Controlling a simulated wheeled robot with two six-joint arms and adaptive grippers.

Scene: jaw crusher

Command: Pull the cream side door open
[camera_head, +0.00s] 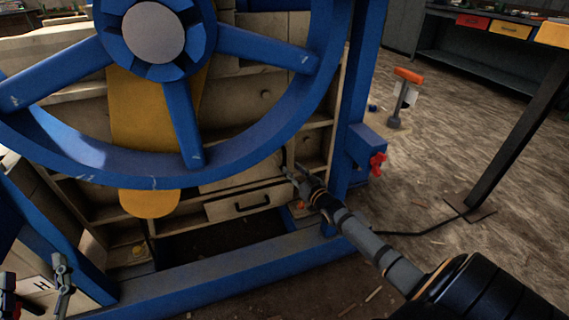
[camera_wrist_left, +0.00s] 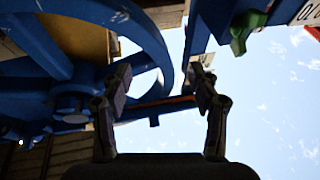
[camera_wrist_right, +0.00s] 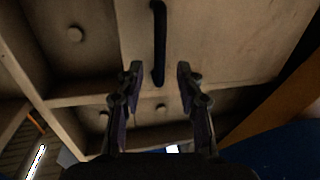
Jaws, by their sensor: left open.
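A cream panel (camera_wrist_right: 230,35) with a black bar handle (camera_wrist_right: 158,40) fills the upper right wrist view; I take it for the side door. My right gripper (camera_wrist_right: 158,72) is open, its fingertips on either side of the handle's lower part in the picture; contact cannot be told.
A large blue flywheel (camera_head: 185,120) stands before the cream front. A blue frame beam (camera_head: 230,268) runs along the bottom. A blue box with a red knob (camera_head: 377,164) sits on the right post. Floor (camera_head: 430,190) at right is mostly clear, with an orange-topped stand (camera_head: 402,95).

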